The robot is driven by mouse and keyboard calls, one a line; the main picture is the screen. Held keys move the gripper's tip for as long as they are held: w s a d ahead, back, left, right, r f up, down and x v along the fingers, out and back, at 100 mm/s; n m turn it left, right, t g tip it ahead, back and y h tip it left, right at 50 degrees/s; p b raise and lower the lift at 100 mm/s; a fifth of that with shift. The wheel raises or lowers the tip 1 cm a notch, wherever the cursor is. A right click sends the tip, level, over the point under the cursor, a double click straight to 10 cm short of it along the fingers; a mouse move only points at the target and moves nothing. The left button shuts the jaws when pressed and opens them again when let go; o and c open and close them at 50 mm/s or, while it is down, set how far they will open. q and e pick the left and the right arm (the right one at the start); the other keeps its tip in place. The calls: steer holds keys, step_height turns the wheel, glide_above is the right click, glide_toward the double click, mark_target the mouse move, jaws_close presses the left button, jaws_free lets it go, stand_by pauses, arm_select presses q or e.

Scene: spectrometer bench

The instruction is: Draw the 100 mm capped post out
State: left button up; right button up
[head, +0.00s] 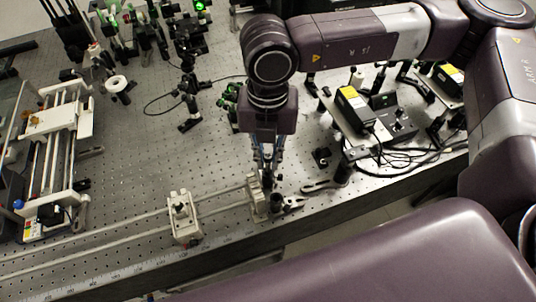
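My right gripper (268,172) points down over the front part of the perforated bench, just beside the white rail carrier (256,197). Its slim fingers reach down close to a small dark holder (271,203). The fingers and the dark parts around them overlap in this view. I cannot make out the capped post for certain, or tell whether the fingers are apart or shut on it. My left gripper is not in view.
A second white carrier (183,217) stands on the rail to the left. A yellow-labelled box (354,106) and cables stand further right. The bench's front edge is close.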

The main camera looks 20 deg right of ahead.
steer(key=shift+r, duration=0.2)
jaws_close()
steer(key=shift+r+p, duration=0.5)
steer(key=shift+r, duration=1.35)
steer(key=shift+r, duration=0.8)
